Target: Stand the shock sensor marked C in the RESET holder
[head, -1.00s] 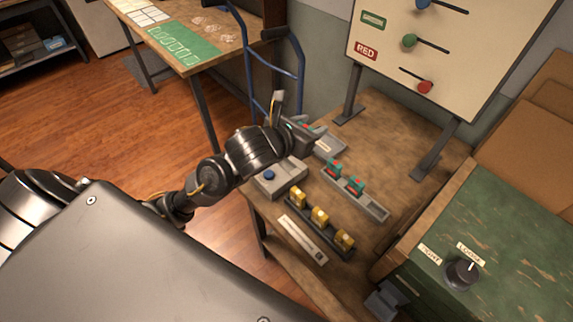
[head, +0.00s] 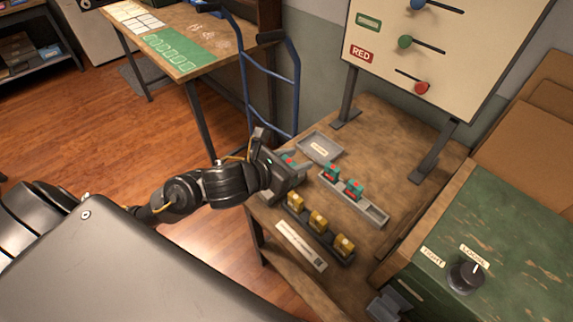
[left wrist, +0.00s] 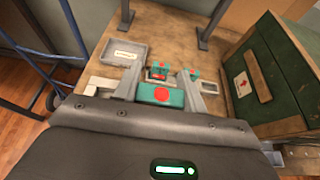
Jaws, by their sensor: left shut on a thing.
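My left gripper (head: 286,168) is shut on a teal block with a red round mark (left wrist: 161,94), which looks like a shock sensor. It is held above the left part of the workbench. No letter can be read on it. Two similar teal and red sensors (head: 343,181) stand in a long grey rack (head: 373,211) to the right of the gripper; the rack's near end is empty. They also show beyond the held block in the left wrist view (left wrist: 157,73). I cannot read which holder is marked RESET. My right gripper is not in view.
A shallow grey tray with a white label (head: 320,148) lies empty behind the gripper. A dark rack with yellow blocks (head: 318,222) and a pale labelled strip (head: 301,246) lie in front. A panel with sliders (head: 440,50) stands behind; a green cabinet (head: 500,230) is at the right.

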